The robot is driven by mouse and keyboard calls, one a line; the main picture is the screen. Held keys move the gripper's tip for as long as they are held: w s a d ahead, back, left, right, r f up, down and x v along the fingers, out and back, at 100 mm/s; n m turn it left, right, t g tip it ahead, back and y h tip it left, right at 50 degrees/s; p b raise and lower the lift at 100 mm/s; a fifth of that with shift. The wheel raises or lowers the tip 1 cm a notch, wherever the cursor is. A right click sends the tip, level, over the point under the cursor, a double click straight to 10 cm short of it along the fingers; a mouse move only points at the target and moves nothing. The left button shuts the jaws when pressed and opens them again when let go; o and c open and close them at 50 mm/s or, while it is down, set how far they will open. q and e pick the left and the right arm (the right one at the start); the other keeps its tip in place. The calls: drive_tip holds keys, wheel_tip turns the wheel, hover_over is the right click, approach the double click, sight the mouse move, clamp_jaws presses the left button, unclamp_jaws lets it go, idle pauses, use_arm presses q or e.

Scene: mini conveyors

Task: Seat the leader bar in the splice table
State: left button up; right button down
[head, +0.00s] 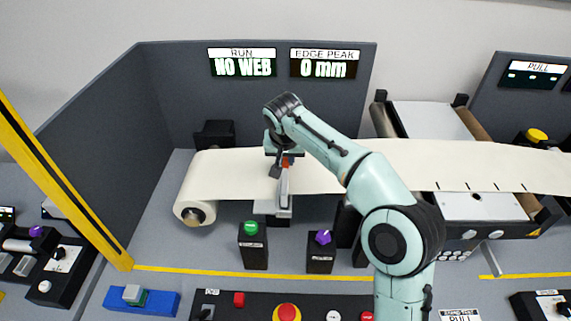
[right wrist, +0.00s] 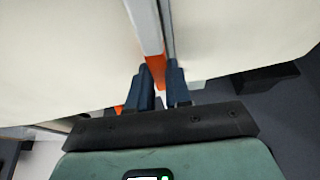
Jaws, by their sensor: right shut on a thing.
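My right gripper (head: 280,162) reaches down over the cream web from the back. It is shut on the orange tab of the leader bar (head: 284,185), a slim grey bar lying across the web. In the right wrist view my fingertips (right wrist: 160,88) close around the orange part, and the grey leader bar (right wrist: 149,28) runs away from them. The splice table (head: 279,212) shows as a pale grey block under the bar's near end; the web hides the rest. I cannot tell whether the bar touches it or sits in it. My left gripper is not in view.
The cream web (head: 420,160) runs from a roll (head: 195,213) at left to the machine at right. A green button (head: 251,228) and a purple knob (head: 323,237) stand in front. A yellow post (head: 60,175) rises at left. The display (head: 243,63) reads NO WEB.

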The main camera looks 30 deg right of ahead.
drive_tip(key=shift+f, duration=0.7)
drive_tip(key=shift+f, duration=0.1)
drive_tip(key=c, duration=1.1)
unclamp_jaws()
drive_tip(key=shift+o, duration=0.2)
drive_tip(key=shift+r, duration=0.25)
drive_tip(key=p+v, duration=0.1)
drive_tip(key=v, duration=1)
drive_tip(key=shift+s+r+p, duration=0.2)
drive_tip(key=shift+r+p, duration=0.1)
